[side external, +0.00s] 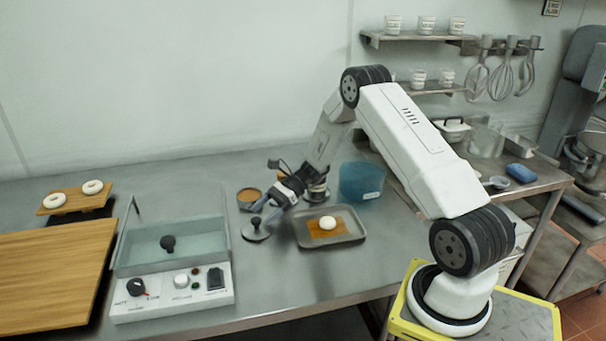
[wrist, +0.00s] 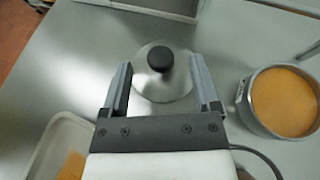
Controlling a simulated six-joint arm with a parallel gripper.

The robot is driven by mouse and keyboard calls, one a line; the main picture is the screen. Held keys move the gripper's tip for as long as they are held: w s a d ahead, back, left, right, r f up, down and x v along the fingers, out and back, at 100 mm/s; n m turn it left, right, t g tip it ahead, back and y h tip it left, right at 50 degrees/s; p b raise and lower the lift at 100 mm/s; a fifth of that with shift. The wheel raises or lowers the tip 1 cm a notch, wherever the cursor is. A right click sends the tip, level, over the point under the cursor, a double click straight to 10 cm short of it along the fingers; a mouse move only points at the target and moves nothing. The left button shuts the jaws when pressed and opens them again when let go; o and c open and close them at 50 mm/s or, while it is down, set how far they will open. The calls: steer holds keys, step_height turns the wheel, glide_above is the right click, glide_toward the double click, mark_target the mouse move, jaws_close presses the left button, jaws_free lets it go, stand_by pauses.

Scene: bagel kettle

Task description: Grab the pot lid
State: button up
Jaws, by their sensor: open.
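The pot lid (side external: 256,234) is a round steel disc with a black knob, lying flat on the steel table. In the wrist view the lid (wrist: 150,86) lies ahead of my gripper, with its black knob (wrist: 160,59) between the lines of the two fingers. My gripper (side external: 268,206) is open and empty, just above and behind the lid in the side view. In the wrist view the open gripper (wrist: 164,86) has a finger at either side of the lid. Whether the fingers are level with the knob I cannot tell.
A pot of orange contents (wrist: 284,101) stands close right of the lid in the wrist view. A tray (side external: 335,238) with a dough ring (side external: 328,222) lies beside the lid. A water-bath cooker (side external: 172,292) stands left, and a blue tub (side external: 361,182) behind.

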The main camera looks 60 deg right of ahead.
mark_target(257, 219)
steer(key=shift+x, duration=2.55)
steer(key=shift+c, duration=0.2)
jaws_close()
